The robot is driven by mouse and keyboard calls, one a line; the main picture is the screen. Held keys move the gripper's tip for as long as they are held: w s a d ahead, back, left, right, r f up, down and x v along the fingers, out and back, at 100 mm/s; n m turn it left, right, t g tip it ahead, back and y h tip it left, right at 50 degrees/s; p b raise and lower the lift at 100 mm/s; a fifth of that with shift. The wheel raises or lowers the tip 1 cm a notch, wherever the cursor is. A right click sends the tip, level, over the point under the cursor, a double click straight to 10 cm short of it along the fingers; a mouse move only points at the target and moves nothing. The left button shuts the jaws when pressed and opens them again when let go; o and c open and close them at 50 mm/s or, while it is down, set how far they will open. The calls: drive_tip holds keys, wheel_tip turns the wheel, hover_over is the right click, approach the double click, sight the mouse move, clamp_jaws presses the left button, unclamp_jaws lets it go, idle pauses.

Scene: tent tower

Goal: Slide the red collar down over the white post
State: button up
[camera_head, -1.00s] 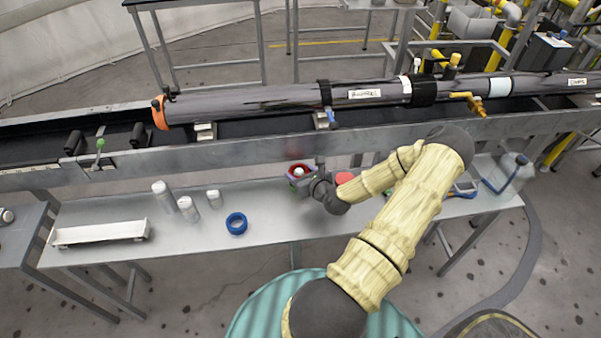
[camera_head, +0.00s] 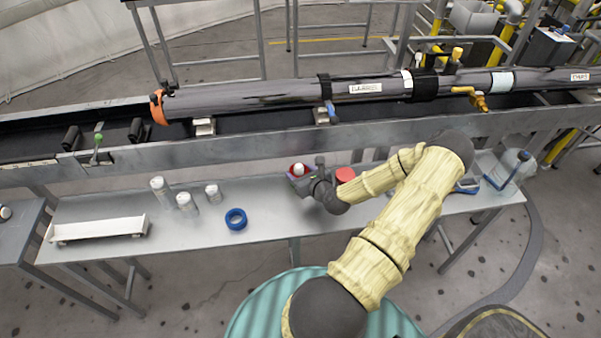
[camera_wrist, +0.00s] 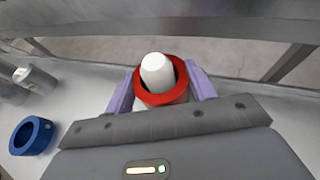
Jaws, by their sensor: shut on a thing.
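The red collar (camera_wrist: 162,95) is a ring held between the two purple fingers of my gripper (camera_wrist: 161,92) in the wrist view. The white post (camera_wrist: 157,71) has a rounded top that shows through the ring's opening and stands above its rim. The collar is around the post; a dark gap shows on the right inside the ring. A pale part shows just below the collar, but the post's lower end is hidden by the gripper. In the head view the collar (camera_head: 299,169) and post top (camera_head: 299,168) are small at the gripper (camera_head: 301,174).
A blue ring (camera_head: 236,219) lies on the grey table (camera_head: 275,216), left of my gripper. Several pale cylinders (camera_head: 160,189) and a white tray (camera_head: 97,229) stand farther left. A red round object (camera_head: 346,174) is just right. A metal rail (camera_head: 230,153) runs behind.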

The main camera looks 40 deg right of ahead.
drive_tip(key=o, duration=1.1)
drive_tip(key=shift+r, duration=0.1)
wheel_tip(320, 180, up, 10)
drive_tip(key=shift+f, duration=0.1)
idle(0.7)
